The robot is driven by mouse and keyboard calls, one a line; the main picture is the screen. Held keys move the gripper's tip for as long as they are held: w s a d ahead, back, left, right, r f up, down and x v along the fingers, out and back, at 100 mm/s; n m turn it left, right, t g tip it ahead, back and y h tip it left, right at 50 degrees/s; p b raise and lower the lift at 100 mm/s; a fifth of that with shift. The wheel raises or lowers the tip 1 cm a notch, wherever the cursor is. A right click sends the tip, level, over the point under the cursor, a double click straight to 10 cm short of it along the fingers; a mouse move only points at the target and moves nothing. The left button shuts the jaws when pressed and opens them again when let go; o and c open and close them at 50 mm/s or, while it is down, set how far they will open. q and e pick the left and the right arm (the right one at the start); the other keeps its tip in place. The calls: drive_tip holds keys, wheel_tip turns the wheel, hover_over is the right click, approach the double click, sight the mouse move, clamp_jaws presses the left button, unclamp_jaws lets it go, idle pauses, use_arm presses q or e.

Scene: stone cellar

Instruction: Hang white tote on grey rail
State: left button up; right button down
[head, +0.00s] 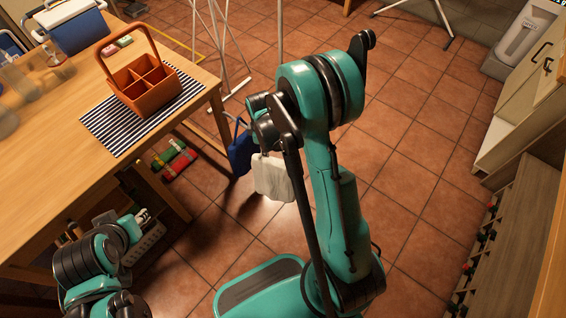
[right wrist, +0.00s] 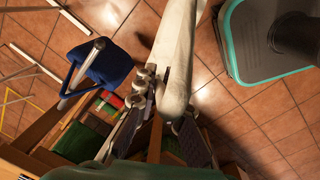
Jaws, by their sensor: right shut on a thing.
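The white tote (head: 272,178) hangs below my right gripper in the head view, above the floor tiles. In the right wrist view the white tote (right wrist: 178,55) fills the top middle, and my right gripper (right wrist: 160,103) is shut on its upper part. The grey rail (right wrist: 79,76) sticks out left of the tote in that view, and the two look apart. A blue bag (right wrist: 108,62) hangs on the rail; it also shows left of the tote in the head view (head: 240,150). My left gripper (head: 143,216) is low at the left; its finger opening is unclear.
The wooden table (head: 60,165) bears an orange caddy (head: 141,85) on a striped mat (head: 100,123), and a blue cooler (head: 77,28). Red and green bundles (head: 176,160) lie below the table edge. Shelving (head: 510,230) stands at right. Tiled floor between is open.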

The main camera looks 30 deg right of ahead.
drive_tip(key=w+d+f+n+b, duration=0.1)
drive_tip(key=d+f+n+b, duration=0.1)
drive_tip(key=f+n, duration=0.5)
drive_tip(key=w+d+f+n+b, duration=0.1)
drive_tip(key=d+f+n+b, duration=0.2)
drive_tip(key=d+f+n, duration=0.2)
wheel_tip(320, 180, down, 4)
drive_tip(key=shift+w+d+r+n+y+b, duration=0.15)
drive_tip(key=shift+d+n+y+b, duration=0.2)
drive_tip(key=shift+n, duration=0.55)
drive_tip(key=shift+a, duration=0.2)
